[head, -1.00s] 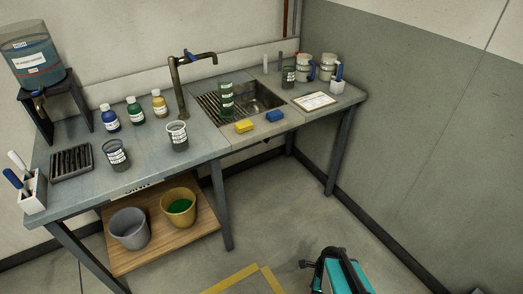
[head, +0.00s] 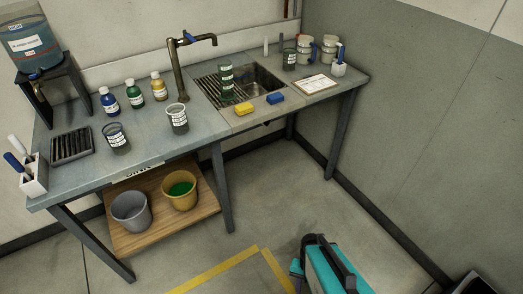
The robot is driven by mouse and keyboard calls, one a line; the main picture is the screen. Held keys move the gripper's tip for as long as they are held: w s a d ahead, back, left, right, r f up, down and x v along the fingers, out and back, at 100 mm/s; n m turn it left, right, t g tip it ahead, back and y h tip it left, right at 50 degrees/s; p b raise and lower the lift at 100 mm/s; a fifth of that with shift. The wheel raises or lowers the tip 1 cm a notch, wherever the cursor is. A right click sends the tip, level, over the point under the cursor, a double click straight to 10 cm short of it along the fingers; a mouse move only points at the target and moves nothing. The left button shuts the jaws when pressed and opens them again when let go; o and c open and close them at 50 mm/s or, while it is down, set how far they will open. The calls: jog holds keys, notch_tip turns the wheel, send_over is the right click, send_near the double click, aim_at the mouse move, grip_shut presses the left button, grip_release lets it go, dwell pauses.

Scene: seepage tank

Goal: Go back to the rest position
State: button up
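I cannot make out my gripper in the head view. A teal and black shape (head: 328,268) rises at the bottom edge, right of centre, over the floor. It is cut off by the frame, and I cannot tell whether it is part of my own body. The grey workbench (head: 180,147) with a sink (head: 262,85) stands along the back wall, and nothing of mine shows over it.
Grey (head: 131,212) and yellow (head: 180,190) buckets sit on the lower shelf. The floor (head: 290,205) before the bench is clear.

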jog(key=shift+s+d+r+n+g, duration=0.1)
jog(key=shift+s+n, duration=0.1)
jog(key=shift+n, duration=0.55)
jog(key=shift+s+r+n+g, duration=0.1)
jog(key=shift+s+n, duration=0.05)
jog(key=shift+n, duration=0.65)
jog(key=shift+s+d+r+n+g, duration=0.1)
jog(key=shift+s+n, duration=0.1)
jog(key=shift+n, duration=0.55)
jog(key=shift+a, duration=0.1)
